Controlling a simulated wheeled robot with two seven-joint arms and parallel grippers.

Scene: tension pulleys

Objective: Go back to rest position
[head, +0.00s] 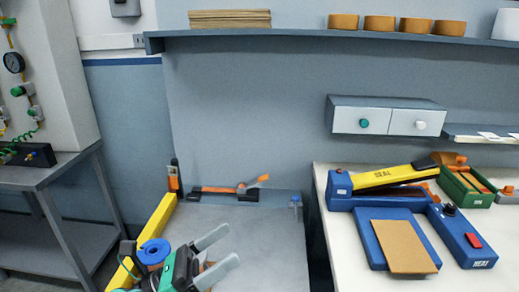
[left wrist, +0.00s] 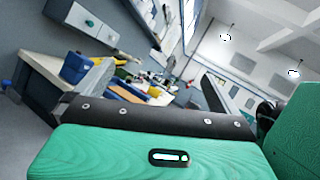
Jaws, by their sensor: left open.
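My left gripper (head: 216,254) is at the bottom of the head view, above the grey table (head: 275,238). Its two grey fingers are spread apart with nothing between them. In the left wrist view the open fingers (left wrist: 150,90) stand at either side of the picture, with only the distant room between them. My right gripper shows in neither view. Beside the left gripper is a blue ring-shaped part (head: 154,251), near the yellow bar (head: 158,225) on the table's left side. I cannot tell what the ring rests on.
A white bench (head: 330,215) at the right carries a blue and yellow sealer (head: 385,180) with a brown sheet (head: 404,247). An orange-handled tool (head: 230,189) lies at the grey table's back. A shelf (head: 300,33) and drawers (head: 387,118) are on the wall. A metal side table (head: 50,175) stands left.

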